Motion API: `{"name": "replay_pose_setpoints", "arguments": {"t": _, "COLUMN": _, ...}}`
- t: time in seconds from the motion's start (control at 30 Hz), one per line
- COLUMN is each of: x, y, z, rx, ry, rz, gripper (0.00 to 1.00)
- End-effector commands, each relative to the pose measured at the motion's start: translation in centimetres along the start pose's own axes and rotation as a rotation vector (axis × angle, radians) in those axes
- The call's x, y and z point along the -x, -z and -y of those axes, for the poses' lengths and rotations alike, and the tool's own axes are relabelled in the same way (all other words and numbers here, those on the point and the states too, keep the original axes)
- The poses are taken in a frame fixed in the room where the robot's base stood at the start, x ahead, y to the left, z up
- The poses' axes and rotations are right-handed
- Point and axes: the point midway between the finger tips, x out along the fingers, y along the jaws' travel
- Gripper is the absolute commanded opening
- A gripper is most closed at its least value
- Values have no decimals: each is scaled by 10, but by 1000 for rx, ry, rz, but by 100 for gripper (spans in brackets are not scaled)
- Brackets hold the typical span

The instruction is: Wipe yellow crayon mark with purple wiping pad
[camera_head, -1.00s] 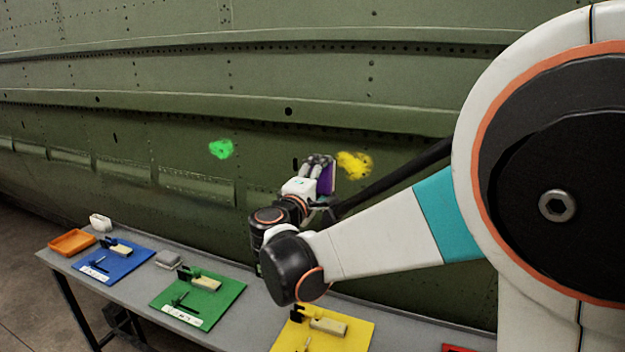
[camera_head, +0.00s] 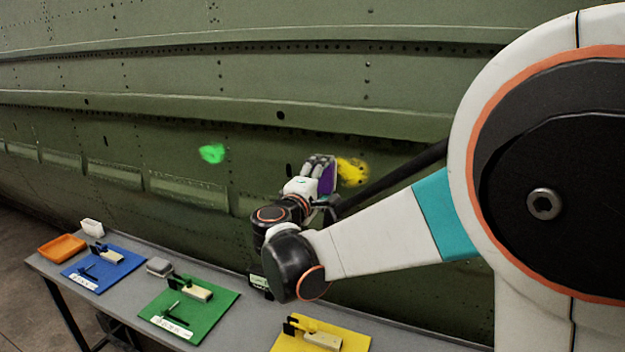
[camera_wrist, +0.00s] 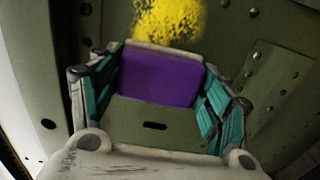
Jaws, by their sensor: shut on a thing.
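The yellow crayon mark (camera_head: 352,171) is a smudge on the green fuselage skin. In the wrist view the yellow mark (camera_wrist: 170,20) shows just above the pad's upper edge. My gripper (camera_head: 322,178) is shut on the purple wiping pad (camera_head: 328,180), close to the left side of the mark. In the wrist view the purple pad (camera_wrist: 160,76) sits between the teal-lined fingers of my gripper (camera_wrist: 158,92). Whether the pad touches the skin I cannot tell.
A green mark (camera_head: 212,153) is on the skin to the left. Below stands a grey table (camera_head: 235,318) with a blue mat (camera_head: 75,275), a green mat (camera_head: 215,322), a yellow mat (camera_head: 355,342) and an orange tray (camera_head: 62,248). Rivets and raised seams line the fuselage.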

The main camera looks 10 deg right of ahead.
Motion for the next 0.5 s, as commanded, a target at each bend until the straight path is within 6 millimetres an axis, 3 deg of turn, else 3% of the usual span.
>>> {"name": "replay_pose_setpoints", "arguments": {"t": 0.5, "x": -5, "y": 0, "z": 0, "rx": 0, "ry": 0, "rz": 0, "gripper": 51}}
